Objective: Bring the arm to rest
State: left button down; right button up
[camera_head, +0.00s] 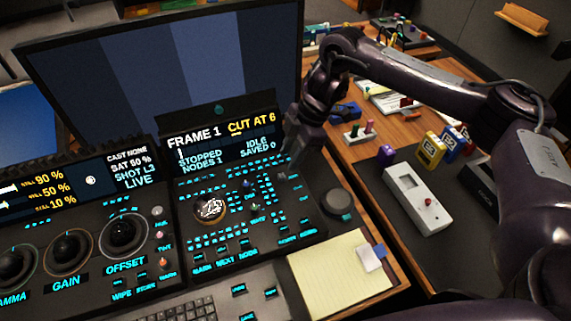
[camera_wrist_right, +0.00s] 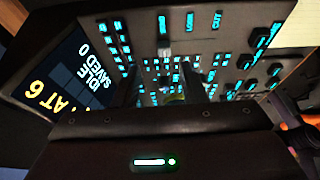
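My right arm (camera_head: 425,80) reaches in from the right, and my right gripper (camera_head: 287,168) hangs over the right part of the black control panel (camera_head: 165,262), pointing down. In the right wrist view the gripper (camera_wrist_right: 163,82) shows two dark fingers apart, with lit panel keys between them and nothing held. I cannot tell whether the fingertips touch the panel. The panel display (camera_head: 222,138) reads FRAME 1, CUT AT 6, STOPPED, NODES 1, IDLE, SAVED 0. A pale patterned trackball (camera_head: 210,208) sits left of the gripper. My left gripper is not in view.
A large monitor (camera_head: 165,65) stands behind the panel. Large knobs (camera_head: 122,232) line the left, and a round dark knob (camera_head: 337,203) is at the right. A yellow notepad (camera_head: 335,272) lies in front. A white device (camera_head: 417,198) and small colored boxes (camera_head: 431,150) stand right.

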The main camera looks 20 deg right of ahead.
jog(key=shift+v, duration=1.1)
